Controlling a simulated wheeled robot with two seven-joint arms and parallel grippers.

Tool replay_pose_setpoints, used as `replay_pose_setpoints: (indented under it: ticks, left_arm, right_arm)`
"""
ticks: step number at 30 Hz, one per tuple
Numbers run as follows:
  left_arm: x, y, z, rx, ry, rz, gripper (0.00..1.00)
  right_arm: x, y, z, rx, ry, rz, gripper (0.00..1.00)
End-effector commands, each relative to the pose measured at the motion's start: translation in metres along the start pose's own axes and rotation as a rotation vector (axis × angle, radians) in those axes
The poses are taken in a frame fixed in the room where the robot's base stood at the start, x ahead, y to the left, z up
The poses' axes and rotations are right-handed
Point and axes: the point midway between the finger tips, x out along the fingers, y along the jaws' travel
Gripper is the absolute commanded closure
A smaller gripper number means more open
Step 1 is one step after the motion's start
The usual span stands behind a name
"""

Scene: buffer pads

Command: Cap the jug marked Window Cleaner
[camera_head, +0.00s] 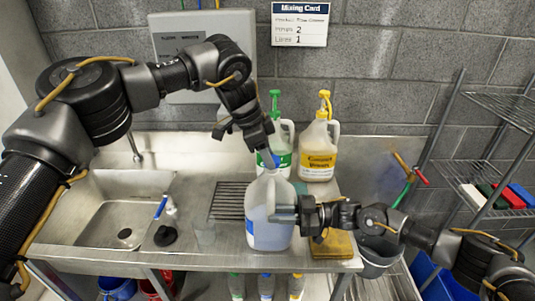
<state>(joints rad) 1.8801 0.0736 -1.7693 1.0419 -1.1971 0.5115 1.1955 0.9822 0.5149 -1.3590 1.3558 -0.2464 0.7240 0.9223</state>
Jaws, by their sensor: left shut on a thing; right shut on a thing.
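A translucent jug (262,232) with pale blue liquid stands on the steel counter, in the middle of the head view. A strip of blue label shows at its left edge, but I cannot read a name on it. My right gripper (284,213) comes from the right and is shut on the jug's upper body. My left gripper (266,149) points down over the jug's neck, shut on a small blue cap (269,159). The cap is at or just above the jug's mouth. The gripper partly hides it, so I cannot tell whether it is seated.
Behind stand a green-labelled jug (282,138) and a yellow-labelled jug (318,160), both with pump tops. A yellow sponge-like block (334,247) lies right. A mixing card (299,25) hangs on the wall.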

Motion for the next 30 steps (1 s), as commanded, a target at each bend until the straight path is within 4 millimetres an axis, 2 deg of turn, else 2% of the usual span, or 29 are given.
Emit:
replay_pose_setpoints:
  ticks: [22,26,30]
  left_arm:
    - [0.011,-0.001,0.004,0.017,-0.004,0.008,0.82]
    - [0.013,-0.003,0.005,0.136,-0.016,0.062,0.82]
    - [0.018,-0.004,0.005,0.332,-0.010,0.147,0.81]
  right_arm:
    - [0.000,-0.001,0.001,0.003,0.000,-0.002,1.00]
    - [0.000,-0.001,0.001,0.003,0.000,-0.002,1.00]
    - [0.000,-0.001,0.001,0.003,0.000,-0.002,1.00]
